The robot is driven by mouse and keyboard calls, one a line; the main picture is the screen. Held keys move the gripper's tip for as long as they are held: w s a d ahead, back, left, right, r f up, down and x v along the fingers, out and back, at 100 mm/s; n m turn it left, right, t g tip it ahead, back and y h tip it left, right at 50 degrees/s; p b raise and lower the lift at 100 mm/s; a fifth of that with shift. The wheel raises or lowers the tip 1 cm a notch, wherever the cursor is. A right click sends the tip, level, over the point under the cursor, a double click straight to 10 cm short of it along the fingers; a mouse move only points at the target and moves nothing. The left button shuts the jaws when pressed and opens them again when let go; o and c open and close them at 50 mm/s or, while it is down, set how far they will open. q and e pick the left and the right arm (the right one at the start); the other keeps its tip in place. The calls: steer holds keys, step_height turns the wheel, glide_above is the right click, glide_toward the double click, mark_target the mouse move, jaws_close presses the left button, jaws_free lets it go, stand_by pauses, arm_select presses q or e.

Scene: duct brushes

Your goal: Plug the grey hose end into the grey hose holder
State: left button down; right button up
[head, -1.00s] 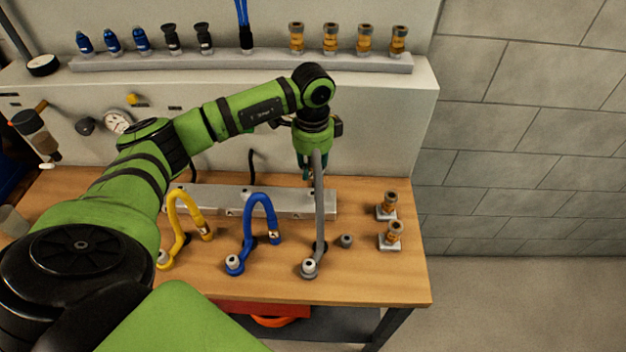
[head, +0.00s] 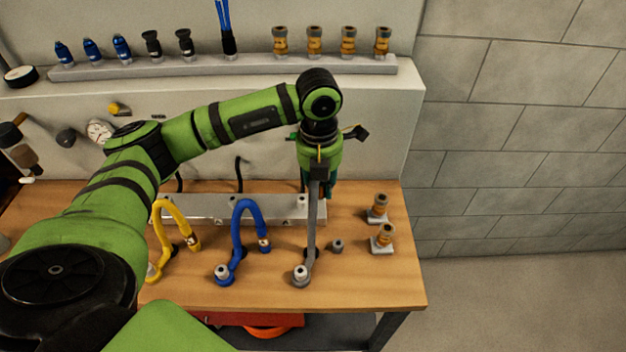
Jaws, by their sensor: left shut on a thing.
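The grey hose (head: 312,225) rises from a grey fitting (head: 301,272) near the front of the wooden bench. Its upper part runs up in front of my left gripper (head: 329,190). My left gripper points down above the right end of a metal rail (head: 215,207) and is shut on the grey hose, near its upper end. The hose end itself is hidden by the gripper. I cannot tell for sure which part is the grey hose holder; the right end of the rail is partly covered by the hose and gripper. My right gripper is not in view.
A blue hose (head: 240,215) and a yellow hose (head: 165,215) arch up left of the grey one. A small grey cap (head: 337,245) and two brass fittings (head: 378,208) (head: 382,238) stand to the right. A back shelf (head: 200,68) holds several connectors.

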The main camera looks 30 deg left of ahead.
arm_select(q)
steer(key=s+d+m+b, duration=0.1)
steer(key=s+d+m, duration=0.2)
steer(key=m, duration=1.5)
steer(key=s+d+r+m+b, duration=0.1)
steer(key=s+d+m, duration=0.2)
steer(key=m, duration=1.5)
steer(key=shift+s+r, duration=0.3)
steer(key=shift+s, duration=0.4)
steer(key=shift+d, duration=0.1)
